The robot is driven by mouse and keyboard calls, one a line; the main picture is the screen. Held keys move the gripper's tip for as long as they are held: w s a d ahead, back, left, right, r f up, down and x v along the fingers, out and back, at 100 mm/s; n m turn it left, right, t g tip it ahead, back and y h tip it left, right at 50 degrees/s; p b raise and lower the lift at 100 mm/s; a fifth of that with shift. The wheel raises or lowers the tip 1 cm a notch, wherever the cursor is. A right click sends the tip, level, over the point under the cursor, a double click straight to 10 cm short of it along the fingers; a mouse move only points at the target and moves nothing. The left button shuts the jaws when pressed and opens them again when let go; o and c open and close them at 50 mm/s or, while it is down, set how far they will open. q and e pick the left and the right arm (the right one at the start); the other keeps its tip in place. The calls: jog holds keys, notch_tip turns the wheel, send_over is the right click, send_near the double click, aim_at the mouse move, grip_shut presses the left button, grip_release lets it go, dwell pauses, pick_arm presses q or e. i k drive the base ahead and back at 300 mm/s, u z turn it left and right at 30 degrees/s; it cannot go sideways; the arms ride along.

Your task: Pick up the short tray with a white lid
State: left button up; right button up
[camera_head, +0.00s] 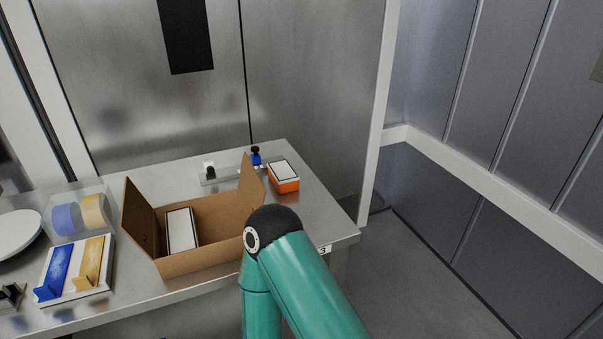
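An orange tray with a white lid (284,174) sits on the steel table, right of the open cardboard box. Another white-lidded tray (181,231) lies inside the box at its left end; its sides are mostly hidden. I cannot tell from size alone which is the short one. My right arm's teal links rise from the bottom and bend at a dark joint in front of the box's right end; its gripper is not visible. A small dark and grey part at the left edge may be my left gripper (10,297), but too little shows to tell its opening.
The open cardboard box (213,255) has raised flaps at both ends. A holder with blue and yellow pieces (75,268), tape rolls (80,215) and a white plate (17,233) are at left. A blue-and-black item (256,157) stands behind. The table's right end is clear.

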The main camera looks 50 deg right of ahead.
aim_at(284, 178)
jog(key=z, duration=0.05)
jog(key=k, duration=1.25)
jog(key=z, duration=0.3)
jog(key=i, duration=1)
jog(key=z, duration=0.05)
